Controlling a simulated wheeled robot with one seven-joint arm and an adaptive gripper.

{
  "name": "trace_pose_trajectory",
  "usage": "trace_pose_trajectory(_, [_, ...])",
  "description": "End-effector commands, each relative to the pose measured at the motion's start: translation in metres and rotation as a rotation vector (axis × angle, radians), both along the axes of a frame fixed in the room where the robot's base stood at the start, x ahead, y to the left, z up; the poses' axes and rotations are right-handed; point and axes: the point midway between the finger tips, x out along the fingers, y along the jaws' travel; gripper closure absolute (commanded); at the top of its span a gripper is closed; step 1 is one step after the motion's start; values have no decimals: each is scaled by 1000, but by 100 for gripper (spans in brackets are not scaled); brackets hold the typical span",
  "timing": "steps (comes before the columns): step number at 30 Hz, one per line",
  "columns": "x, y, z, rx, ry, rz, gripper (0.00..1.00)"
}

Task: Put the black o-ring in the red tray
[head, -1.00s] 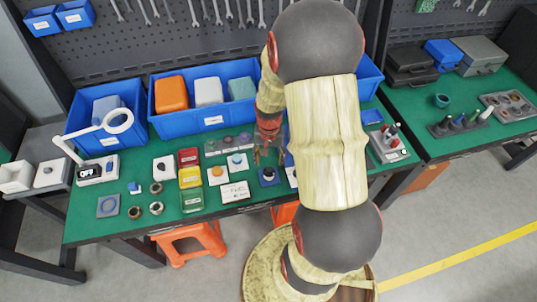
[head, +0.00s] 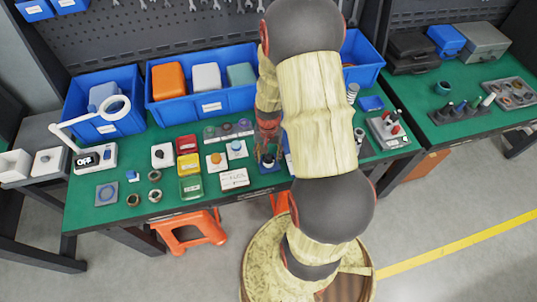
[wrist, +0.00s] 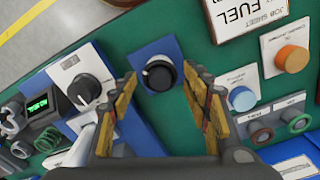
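A black round part (wrist: 159,74) sits on a blue plate (wrist: 150,50) in the wrist view. It could be the black o-ring or a knob; I cannot tell which. My gripper (wrist: 163,88) is open, with a yellow-and-black finger on either side of the view and the black part between and beyond them. Nothing is held. In the head view my gripper (head: 268,157) is just above the same blue plate (head: 269,169), which the fingers partly hide. The small red tray (head: 187,143) is to the left, behind a yellow tray (head: 188,164) and a green tray (head: 191,187).
A dial box (wrist: 82,86) stands left of the gripper in the wrist view. Button boxes (wrist: 287,52) and a job sheet card (wrist: 245,14) are to the right. Blue bins (head: 208,107) line the table's back. Several metal rings (head: 154,195) lie at the left.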

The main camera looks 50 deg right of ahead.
Motion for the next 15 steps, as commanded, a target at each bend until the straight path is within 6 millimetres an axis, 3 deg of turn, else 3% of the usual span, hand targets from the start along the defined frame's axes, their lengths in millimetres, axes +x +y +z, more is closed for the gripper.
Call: trace_pose_trajectory(15, [0, 0, 0, 0, 0, 0, 83])
